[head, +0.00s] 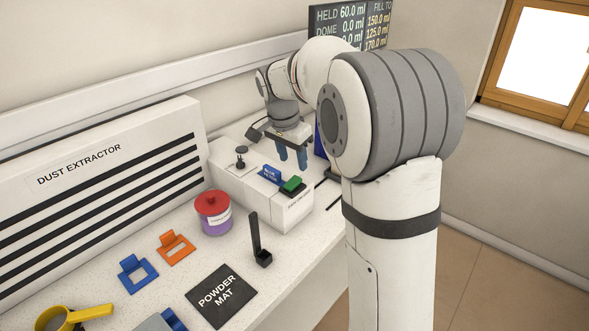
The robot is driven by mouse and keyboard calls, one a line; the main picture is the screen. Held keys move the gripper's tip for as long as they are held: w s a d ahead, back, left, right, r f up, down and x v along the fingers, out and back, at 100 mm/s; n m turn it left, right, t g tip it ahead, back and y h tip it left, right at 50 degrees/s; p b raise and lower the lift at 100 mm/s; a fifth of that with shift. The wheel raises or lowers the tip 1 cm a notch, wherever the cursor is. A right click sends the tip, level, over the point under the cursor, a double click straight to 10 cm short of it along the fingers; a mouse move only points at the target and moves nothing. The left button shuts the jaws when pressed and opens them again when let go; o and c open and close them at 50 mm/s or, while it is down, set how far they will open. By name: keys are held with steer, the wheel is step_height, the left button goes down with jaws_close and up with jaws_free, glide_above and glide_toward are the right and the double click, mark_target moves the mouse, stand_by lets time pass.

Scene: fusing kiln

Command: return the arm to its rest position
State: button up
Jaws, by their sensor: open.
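My arm stands on the right side of the head view and reaches back over the bench. My gripper (293,158) points down with its blue fingers apart and nothing visible between them. It is just behind and right of the green button (292,185) on the white box (262,196). Whether the fingers touch anything behind the box is hard to tell from here. Part of the bench behind the gripper is hidden by my arm.
A red-lidded jar (213,213), a black upright post (258,240), orange (176,248) and blue (138,273) holders, a powder mat (221,296) and a yellow scoop (80,317) are on the bench. The dust extractor (90,190) lines the left back. A readout screen (325,18) stands behind my arm.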

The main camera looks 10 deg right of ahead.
steer(key=shift+v, duration=0.95)
steer(key=s+f+n, duration=0.1)
steer(key=s+n, duration=0.2)
steer(key=s, duration=0.6)
steer(key=s+f+n+t+y, duration=0.1)
steer(key=s+n, duration=0.3)
steer(key=s, duration=0.5)
steer(key=s+f+n+y, duration=0.1)
steer(key=s+f+n, duration=0.2)
steer(key=s, duration=0.7)
steer(key=shift+d+n, duration=0.15)
steer(key=shift+n, duration=0.25)
